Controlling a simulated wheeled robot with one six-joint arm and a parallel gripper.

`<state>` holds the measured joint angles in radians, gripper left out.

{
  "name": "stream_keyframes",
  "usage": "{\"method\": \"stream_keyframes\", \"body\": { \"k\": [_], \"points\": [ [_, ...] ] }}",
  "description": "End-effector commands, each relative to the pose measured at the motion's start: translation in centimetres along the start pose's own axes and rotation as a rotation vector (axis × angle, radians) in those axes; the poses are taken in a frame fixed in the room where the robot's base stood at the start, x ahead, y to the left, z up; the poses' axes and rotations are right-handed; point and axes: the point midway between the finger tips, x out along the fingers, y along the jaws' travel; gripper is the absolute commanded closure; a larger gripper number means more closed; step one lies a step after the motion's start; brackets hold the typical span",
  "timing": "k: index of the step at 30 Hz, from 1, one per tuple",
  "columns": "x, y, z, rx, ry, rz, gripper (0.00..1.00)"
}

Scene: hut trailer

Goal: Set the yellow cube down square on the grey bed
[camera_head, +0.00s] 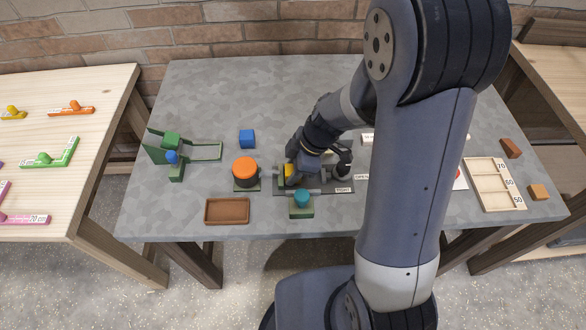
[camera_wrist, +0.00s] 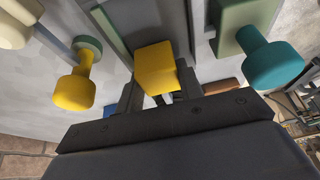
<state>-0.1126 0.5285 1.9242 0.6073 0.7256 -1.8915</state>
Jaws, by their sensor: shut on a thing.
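The yellow cube (camera_wrist: 155,68) is between the fingers of my gripper (camera_wrist: 158,92) in the wrist view. My gripper is shut on it. In the head view a yellow patch of it (camera_head: 289,171) shows beside my gripper, which mostly hides it. The grey bed (camera_wrist: 150,18) lies beyond the cube in the wrist view, with a green strip along its left and a grey rail along its right. The cube looks roughly in line with the bed. I cannot tell whether it touches it.
A teal knob (camera_wrist: 272,62) and a yellow knob (camera_wrist: 76,88) flank the bed closely. My arm hides part of the table's right side.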

Motion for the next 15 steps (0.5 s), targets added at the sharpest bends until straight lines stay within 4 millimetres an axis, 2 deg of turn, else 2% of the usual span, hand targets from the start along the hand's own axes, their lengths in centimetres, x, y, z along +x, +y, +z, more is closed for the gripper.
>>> {"method": "stream_keyframes", "body": {
  "k": [13,14,15],
  "points": [
    [0.73,0.03,0.31,-0.001,0.0,0.002,0.89],
    [0.62,0.03,0.26,-0.001,0.0,0.001,0.63],
    [0.56,0.02,0.24,-0.001,0.0,0.001,0.6]
  ]
}}
